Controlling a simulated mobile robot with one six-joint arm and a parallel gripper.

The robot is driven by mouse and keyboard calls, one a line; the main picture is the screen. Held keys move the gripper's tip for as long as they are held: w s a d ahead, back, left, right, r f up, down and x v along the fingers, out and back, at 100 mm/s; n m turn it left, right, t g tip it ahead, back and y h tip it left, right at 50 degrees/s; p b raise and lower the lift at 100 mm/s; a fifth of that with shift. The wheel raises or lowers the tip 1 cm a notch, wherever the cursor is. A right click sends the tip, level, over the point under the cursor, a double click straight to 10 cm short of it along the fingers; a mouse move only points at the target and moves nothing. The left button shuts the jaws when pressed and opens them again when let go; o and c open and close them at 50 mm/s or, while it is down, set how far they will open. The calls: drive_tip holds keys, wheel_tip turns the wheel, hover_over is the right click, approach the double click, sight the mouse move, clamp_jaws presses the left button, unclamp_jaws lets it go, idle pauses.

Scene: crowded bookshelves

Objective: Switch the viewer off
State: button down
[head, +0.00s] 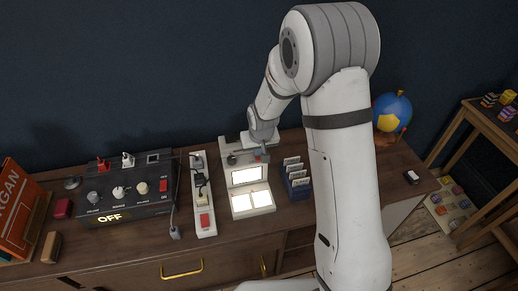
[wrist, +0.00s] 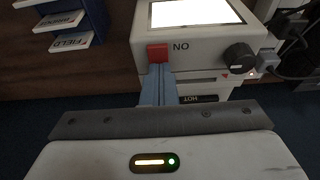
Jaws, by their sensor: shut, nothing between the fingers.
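The viewer (head: 237,176) is a pale box on the desk with a lit screen and two lit panels in front. In the wrist view its lit top (wrist: 195,12) is at the upper edge. A red switch (wrist: 157,53) sits on the viewer's near edge, beside letters reading ON upside down. A black knob (wrist: 239,57) is to its right. My gripper (wrist: 158,68) is shut and empty, its blue-grey fingertips right at the red switch; I cannot tell whether they touch. In the head view my gripper (head: 262,148) is behind the viewer's screen.
A blue rack of labelled cards (head: 297,180) stands close right of the viewer. A white power strip (head: 205,222) with plugs and a red switch lies left. Further left is a black control box (head: 125,190) showing OFF. A globe (head: 392,112) stands right.

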drive_tip(key=shift+s+d+f, duration=0.2)
drive_tip(key=shift+s+f, duration=0.1)
drive_tip(key=shift+s, duration=0.4)
drive_tip(key=shift+r, duration=0.15)
drive_tip(key=shift+r, duration=0.35)
drive_tip(key=a+v, duration=0.1)
drive_tip(key=v, duration=1.2)
drive_tip(key=shift+d+r+p, duration=0.2)
drive_tip(key=shift+d+p, duration=0.15)
drive_tip(key=shift+d, duration=0.05)
drive_tip(key=shift+w, duration=0.1)
drive_tip(key=shift+w+a+r+t+p, duration=0.2)
drive_tip(key=shift+w+t+p, duration=0.1)
drive_tip(key=shift+w+p, duration=0.3)
drive_tip(key=shift+w, duration=0.1)
